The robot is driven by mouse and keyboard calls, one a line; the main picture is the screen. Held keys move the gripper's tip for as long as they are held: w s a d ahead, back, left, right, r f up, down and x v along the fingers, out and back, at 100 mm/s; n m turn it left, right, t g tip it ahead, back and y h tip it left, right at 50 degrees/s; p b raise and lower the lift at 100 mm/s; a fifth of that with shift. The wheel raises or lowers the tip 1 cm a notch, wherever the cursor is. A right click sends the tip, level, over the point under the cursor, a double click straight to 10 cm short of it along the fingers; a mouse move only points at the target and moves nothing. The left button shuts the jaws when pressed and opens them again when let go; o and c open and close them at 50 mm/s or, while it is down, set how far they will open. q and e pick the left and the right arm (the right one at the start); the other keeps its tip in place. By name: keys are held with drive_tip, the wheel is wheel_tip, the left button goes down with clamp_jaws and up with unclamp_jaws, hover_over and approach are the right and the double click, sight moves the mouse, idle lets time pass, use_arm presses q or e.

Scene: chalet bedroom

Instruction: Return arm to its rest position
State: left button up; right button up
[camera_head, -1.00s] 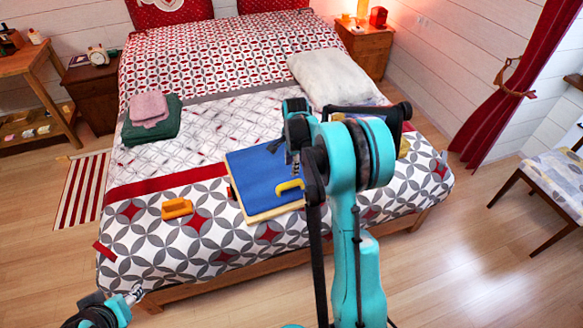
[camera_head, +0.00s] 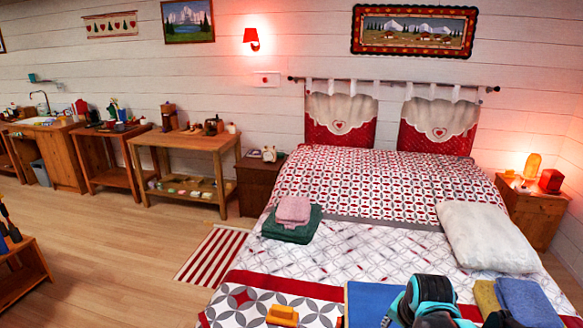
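A teal and black part of one of my arms (camera_head: 432,298) shows at the bottom edge, in front of the foot half of the bed (camera_head: 345,250). No gripper fingers can be made out on it, and the rest of the arm is cut off below the picture. No other part of my arms shows clearly. Neither gripper is in view, so what they hold cannot be seen.
On the bed are a blue board (camera_head: 368,305), an orange object (camera_head: 282,315), folded green (camera_head: 291,232) and pink (camera_head: 293,210) cloths, a white pillow (camera_head: 486,237) and a folded blue cloth (camera_head: 527,302). Wooden tables (camera_head: 190,141) line the wall. The left floor (camera_head: 120,260) is mostly clear.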

drive_tip(key=s+a+n+t, duration=0.1)
drive_tip(key=s+a+n, duration=0.2)
drive_tip(key=s, duration=0.3)
drive_tip(key=s+a+n+t, duration=0.2)
drive_tip(key=s+a+n, duration=0.2)
drive_tip(key=s+n, duration=0.2)
drive_tip(key=shift+s+a+f+n+y, duration=0.25)
drive_tip(key=shift+f+n+y, duration=0.05)
drive_tip(key=shift+f, duration=0.1)
